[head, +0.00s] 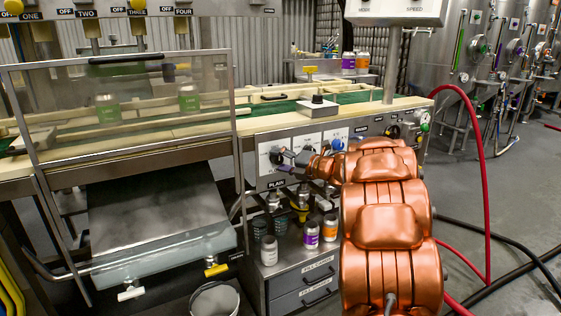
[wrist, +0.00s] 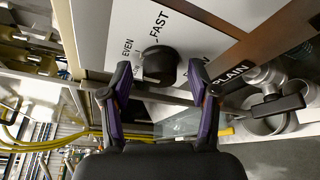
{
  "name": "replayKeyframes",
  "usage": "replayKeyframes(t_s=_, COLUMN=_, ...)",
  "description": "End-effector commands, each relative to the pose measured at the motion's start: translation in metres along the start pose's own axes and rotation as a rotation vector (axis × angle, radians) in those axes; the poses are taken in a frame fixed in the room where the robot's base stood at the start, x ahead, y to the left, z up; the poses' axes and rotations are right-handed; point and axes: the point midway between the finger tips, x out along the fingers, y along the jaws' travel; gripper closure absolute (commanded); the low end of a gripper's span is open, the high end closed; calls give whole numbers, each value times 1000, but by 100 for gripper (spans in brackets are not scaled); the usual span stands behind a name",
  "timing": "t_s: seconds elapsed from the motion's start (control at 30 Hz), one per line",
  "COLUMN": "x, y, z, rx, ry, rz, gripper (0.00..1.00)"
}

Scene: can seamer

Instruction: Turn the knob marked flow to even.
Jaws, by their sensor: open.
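A round black knob (wrist: 158,64) sits on a white plate in the wrist view, with the words FAST and EVEN printed beside it. Another word next to it is partly hidden. The name flow cannot be read, and I cannot tell where the knob points. My gripper (wrist: 160,77) is open, its two dark and purple fingers on either side of the knob's near edge. I cannot tell whether they touch it. In the head view the dark knob (head: 276,157) is on the left plate of the control panel, with my gripper (head: 291,158) just right of it.
A PLAIN label and metal pipe fittings (wrist: 268,98) lie right of the knob in the wrist view. A blue knob (head: 337,145) is farther right on the panel. Several cans stand on the grey drawer cabinet (head: 300,268) below. A clear guard (head: 130,120) stands at left.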

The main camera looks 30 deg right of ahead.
Motion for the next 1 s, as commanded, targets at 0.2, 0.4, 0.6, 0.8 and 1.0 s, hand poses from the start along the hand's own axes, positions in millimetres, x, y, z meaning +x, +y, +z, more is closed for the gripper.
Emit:
replayKeyframes(t_s=0.2, x=-5, y=0, z=1, rx=0, ry=-1, rz=-1, gripper=39)
replayKeyframes(t_s=0.4, x=-31, y=-1, z=1, rx=2, ry=-5, rz=-4, gripper=39)
replayKeyframes(t_s=0.6, x=-67, y=0, z=1, rx=-1, ry=-4, rz=-2, gripper=39)
replayKeyframes(t_s=0.8, x=-97, y=0, z=1, rx=0, ry=-3, rz=-1, gripper=39)
replayKeyframes(t_s=1.0, x=-115, y=0, z=1, rx=0, ry=-3, rz=-2, gripper=39)
